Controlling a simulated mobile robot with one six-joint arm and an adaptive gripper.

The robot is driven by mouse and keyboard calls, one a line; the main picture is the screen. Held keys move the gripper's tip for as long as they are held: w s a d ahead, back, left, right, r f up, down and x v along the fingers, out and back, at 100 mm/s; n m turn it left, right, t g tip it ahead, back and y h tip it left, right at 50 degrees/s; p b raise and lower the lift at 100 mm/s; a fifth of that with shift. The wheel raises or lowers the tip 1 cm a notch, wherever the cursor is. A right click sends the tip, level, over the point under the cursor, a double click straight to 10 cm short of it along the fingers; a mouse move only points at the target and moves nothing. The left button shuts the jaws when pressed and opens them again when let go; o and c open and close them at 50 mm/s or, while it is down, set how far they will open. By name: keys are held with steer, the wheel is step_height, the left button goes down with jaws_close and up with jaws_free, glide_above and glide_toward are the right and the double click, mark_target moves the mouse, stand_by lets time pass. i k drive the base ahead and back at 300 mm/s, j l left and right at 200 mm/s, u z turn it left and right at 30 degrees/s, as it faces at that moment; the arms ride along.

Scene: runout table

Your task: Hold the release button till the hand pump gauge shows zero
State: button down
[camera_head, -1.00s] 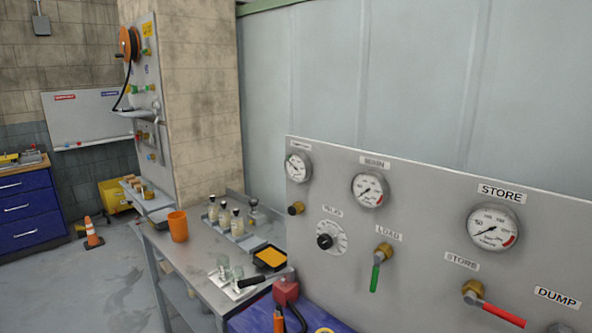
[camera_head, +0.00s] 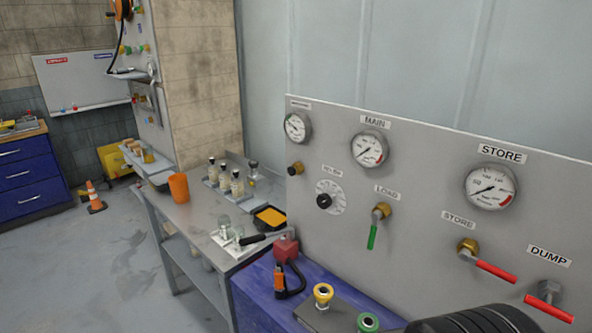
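My gripper is not in view. I cannot make out a hand pump or a release button for certain. A grey panel (camera_head: 420,215) fills the right side and carries round gauges: a small one at the left (camera_head: 297,127) whose label is unreadable, the MAIN gauge (camera_head: 369,149) and the STORE gauge (camera_head: 491,187). I cannot tell which gauge belongs to a hand pump, and the readings are too small to state exactly. A dark knob on a dial (camera_head: 325,200) sits below the small gauge, with a brass fitting (camera_head: 295,168) nearby.
The panel has a green LOAD lever (camera_head: 373,236), a red STORE lever (camera_head: 495,270) and a red DUMP lever (camera_head: 548,309). Yellow (camera_head: 323,293) and green (camera_head: 367,322) fittings stand below. A black ribbed object (camera_head: 470,321) covers the bottom right. A metal table (camera_head: 205,240) stands left.

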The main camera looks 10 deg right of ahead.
mark_target(291, 170)
steer(key=j+z, duration=0.1)
steer(key=z, duration=0.25)
steer(key=i+j+z, duration=0.1)
steer(key=z, duration=0.25)
steer(key=j+z, duration=0.15)
steer(key=z, duration=0.2)
steer(key=j+z, duration=0.3)
steer(key=j, duration=0.8)
steer(key=j+z, duration=0.35)
steer(key=j, duration=0.8)
